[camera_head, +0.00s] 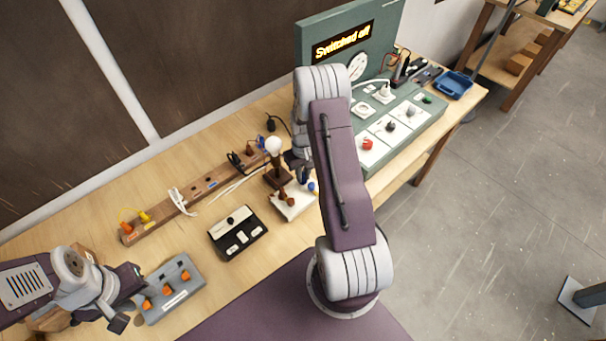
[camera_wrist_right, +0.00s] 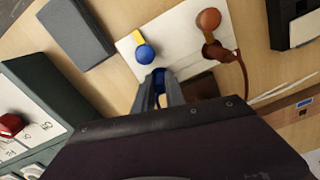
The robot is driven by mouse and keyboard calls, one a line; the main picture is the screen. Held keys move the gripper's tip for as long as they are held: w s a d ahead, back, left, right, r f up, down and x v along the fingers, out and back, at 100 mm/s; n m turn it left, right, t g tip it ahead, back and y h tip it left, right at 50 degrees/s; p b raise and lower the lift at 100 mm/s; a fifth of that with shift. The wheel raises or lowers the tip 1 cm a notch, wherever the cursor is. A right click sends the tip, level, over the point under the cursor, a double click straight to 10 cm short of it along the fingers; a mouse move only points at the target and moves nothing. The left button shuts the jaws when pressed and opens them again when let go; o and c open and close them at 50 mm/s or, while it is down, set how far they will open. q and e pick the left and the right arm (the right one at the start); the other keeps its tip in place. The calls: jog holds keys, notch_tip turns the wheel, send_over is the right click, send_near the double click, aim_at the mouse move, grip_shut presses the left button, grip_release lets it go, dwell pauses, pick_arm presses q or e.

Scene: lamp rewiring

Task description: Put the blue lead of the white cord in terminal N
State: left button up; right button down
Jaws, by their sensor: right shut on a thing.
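The white terminal board (camera_head: 287,212) lies on the bench. In the right wrist view the board (camera_wrist_right: 180,35) carries a blue knob (camera_wrist_right: 145,54) beside a yellow strip, and a brown knob (camera_wrist_right: 208,19) with a brown lead at it. No terminal letters are readable. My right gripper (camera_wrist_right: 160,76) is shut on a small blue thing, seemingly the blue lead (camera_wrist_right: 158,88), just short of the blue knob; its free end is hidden. In the head view my right gripper (camera_head: 298,160) is partly hidden by its arm. My left gripper (camera_head: 125,315) is by the grey box; its jaws are unclear.
A lamp with a white bulb (camera_head: 273,145) stands behind the board. A wooden rail (camera_head: 210,182) holds several cords. A black switch box (camera_head: 238,232), a grey box with orange parts (camera_head: 172,290) and the green test panel (camera_head: 415,118) flank the board.

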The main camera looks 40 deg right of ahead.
jog(key=shift+f, duration=0.3)
jog(key=c, duration=1.3)
grip_release()
notch_tip(320, 180, up, 8)
jog(key=shift+r+b, duration=0.1)
jog(key=shift+b, duration=0.95)
jog(key=shift+r, duration=0.45)
